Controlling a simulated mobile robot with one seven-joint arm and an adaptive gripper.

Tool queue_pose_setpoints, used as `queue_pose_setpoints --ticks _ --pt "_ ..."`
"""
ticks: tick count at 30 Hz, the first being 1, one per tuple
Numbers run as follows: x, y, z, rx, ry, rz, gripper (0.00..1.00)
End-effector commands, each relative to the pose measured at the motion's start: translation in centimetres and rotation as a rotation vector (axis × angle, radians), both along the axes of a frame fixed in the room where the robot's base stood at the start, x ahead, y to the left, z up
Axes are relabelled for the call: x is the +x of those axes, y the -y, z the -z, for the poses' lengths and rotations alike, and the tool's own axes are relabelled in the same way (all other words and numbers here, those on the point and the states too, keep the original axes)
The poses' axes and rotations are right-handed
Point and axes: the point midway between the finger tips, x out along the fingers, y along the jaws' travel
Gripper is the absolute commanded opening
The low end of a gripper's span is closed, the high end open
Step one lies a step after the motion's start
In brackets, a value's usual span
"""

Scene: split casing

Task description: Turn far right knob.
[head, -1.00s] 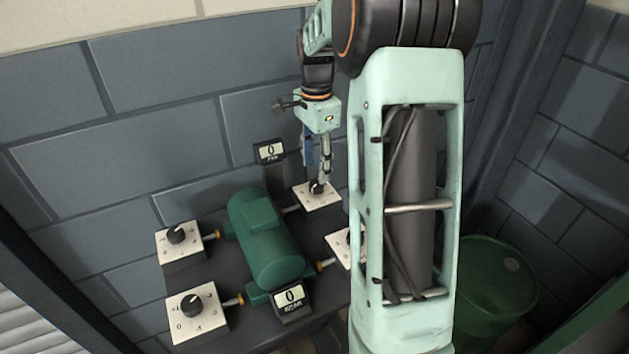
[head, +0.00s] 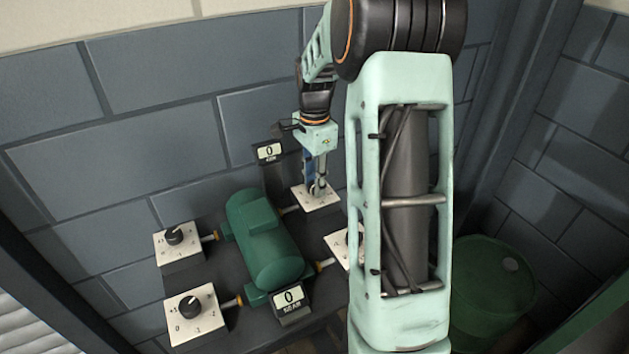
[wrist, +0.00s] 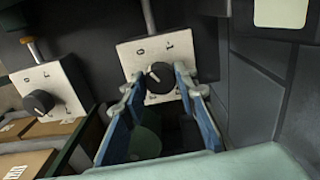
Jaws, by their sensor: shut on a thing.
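The far right knob (wrist: 160,77) is black and sits on a white dial plate marked with numbers (head: 330,200), beyond the right end of the green motor casing (head: 262,238). My gripper (head: 317,188) reaches down over this plate and hides most of the knob in the head view. In the wrist view, the blue-backed fingers of my gripper (wrist: 162,85) stand on both sides of the knob and are shut on it. The display behind the casing (head: 269,151) reads 0, and the front display (head: 289,297) also reads 0.
The near right knob's plate (head: 341,245) is partly hidden behind my arm. Two more knob plates stand at left, one far (head: 178,258) and one near (head: 207,322). A green barrel (head: 490,300) stands at the right. A block wall (head: 180,140) is close behind.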

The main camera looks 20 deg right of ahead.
Motion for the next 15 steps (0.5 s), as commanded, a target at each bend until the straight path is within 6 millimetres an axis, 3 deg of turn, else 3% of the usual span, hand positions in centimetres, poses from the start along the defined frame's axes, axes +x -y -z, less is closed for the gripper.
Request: queue_pose_setpoints --ticks 3,15 --pt "-0.01 0.01 -0.03 0.0 0.0 0.0 0.03" --pt "-0.02 0.04 -0.11 -0.001 -0.001 -0.093 0.03"
